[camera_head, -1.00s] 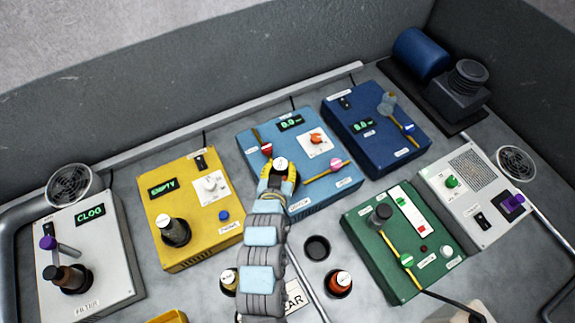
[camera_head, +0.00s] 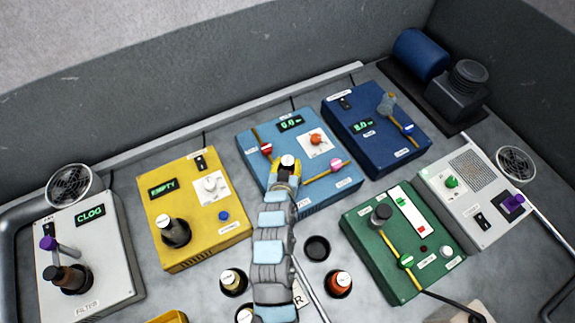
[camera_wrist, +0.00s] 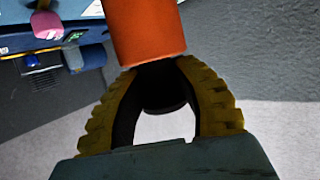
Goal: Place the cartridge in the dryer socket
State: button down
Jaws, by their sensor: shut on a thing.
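My gripper (camera_head: 286,172) has yellow fingers shut on a cartridge. In the head view the cartridge shows a white round top (camera_head: 288,160) in front of the light-blue box. In the wrist view it has an orange body (camera_wrist: 146,30) and a dark part between the fingers (camera_wrist: 162,90). The yellow box (camera_head: 193,240) reads EMPTY and has a dark round fitting (camera_head: 175,232) with a pale top at its front left. I cannot read which box is labelled as the dryer, so I cannot tell the dryer socket for sure.
The light-blue box (camera_head: 325,205) with levers lies under my gripper in the picture. Capped cartridges (camera_head: 233,281) (camera_head: 339,284) stand in front, near an empty dark round holder (camera_head: 317,248). A white CLOG box (camera_head: 110,250), green box (camera_head: 365,250) and dark-blue box (camera_head: 375,150) surround these.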

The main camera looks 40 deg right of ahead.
jog(key=shift+f, duration=0.8)
jog(key=c, duration=0.8)
grip_release()
jog(key=shift+a+r, duration=0.1)
jog(key=shift+r, duration=0.1)
jog(key=v, duration=1.2)
